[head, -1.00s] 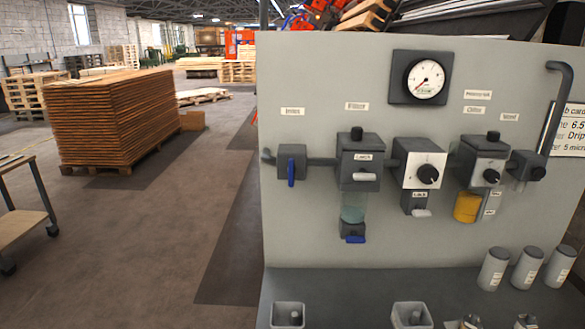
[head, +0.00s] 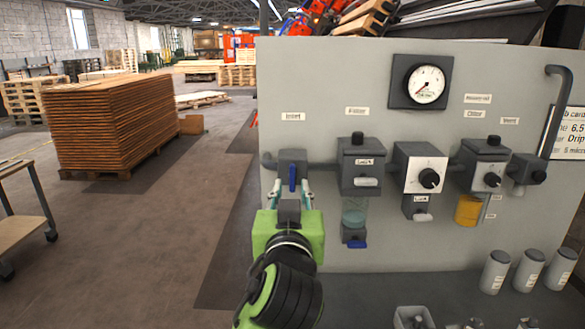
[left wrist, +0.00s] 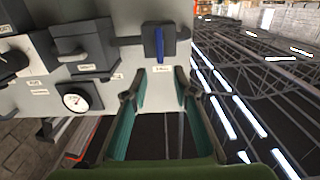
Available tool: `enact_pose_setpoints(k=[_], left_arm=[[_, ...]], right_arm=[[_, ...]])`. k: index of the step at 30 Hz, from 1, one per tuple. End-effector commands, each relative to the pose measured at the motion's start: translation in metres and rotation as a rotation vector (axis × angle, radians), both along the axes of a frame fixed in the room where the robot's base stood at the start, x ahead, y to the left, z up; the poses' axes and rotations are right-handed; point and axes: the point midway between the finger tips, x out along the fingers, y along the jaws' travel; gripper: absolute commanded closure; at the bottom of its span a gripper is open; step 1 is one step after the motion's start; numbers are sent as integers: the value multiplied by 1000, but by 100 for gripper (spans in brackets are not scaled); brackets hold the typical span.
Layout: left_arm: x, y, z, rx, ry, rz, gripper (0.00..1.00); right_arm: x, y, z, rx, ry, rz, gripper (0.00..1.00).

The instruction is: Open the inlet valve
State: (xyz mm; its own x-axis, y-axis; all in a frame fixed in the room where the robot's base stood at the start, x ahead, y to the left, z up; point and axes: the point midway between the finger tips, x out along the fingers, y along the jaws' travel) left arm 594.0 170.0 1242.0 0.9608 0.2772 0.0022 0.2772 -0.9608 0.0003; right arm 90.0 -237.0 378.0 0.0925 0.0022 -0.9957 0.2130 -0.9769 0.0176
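The inlet valve (head: 293,158) is a dark grey block at the left end of the pipe on the grey panel, under a label reading Inlet. Its blue lever (head: 292,178) hangs straight down, across the horizontal pipe. My left gripper (head: 291,192) is open just below and in front of the valve, one finger to each side of the lever's line. In the left wrist view, which is upside down, the lever (left wrist: 158,45) lies beyond the open fingertips (left wrist: 160,78), with nothing between them. Contact with the lever is not visible. My right gripper is not in view.
Right of the valve are the filter block (head: 360,164) with a bowl and blue drain tap, a knob unit (head: 419,165) and a lubricator with a yellow bowl (head: 467,210). A gauge (head: 427,84) sits above. Several canisters stand on the ledge.

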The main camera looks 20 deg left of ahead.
Motion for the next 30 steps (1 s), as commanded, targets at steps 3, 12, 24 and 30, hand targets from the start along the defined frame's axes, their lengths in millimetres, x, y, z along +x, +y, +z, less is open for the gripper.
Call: enact_pose_setpoints(k=[3, 12, 24, 30], left_arm=[[27, 9, 3, 5, 3, 4, 74], [80, 23, 1, 3, 3, 1, 74], [97, 28, 0, 0, 1, -2, 74], [97, 28, -1, 1, 1, -1, 92]], right_arm=[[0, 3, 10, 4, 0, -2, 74], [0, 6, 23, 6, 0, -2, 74], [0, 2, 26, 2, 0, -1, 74], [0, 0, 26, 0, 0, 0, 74]])
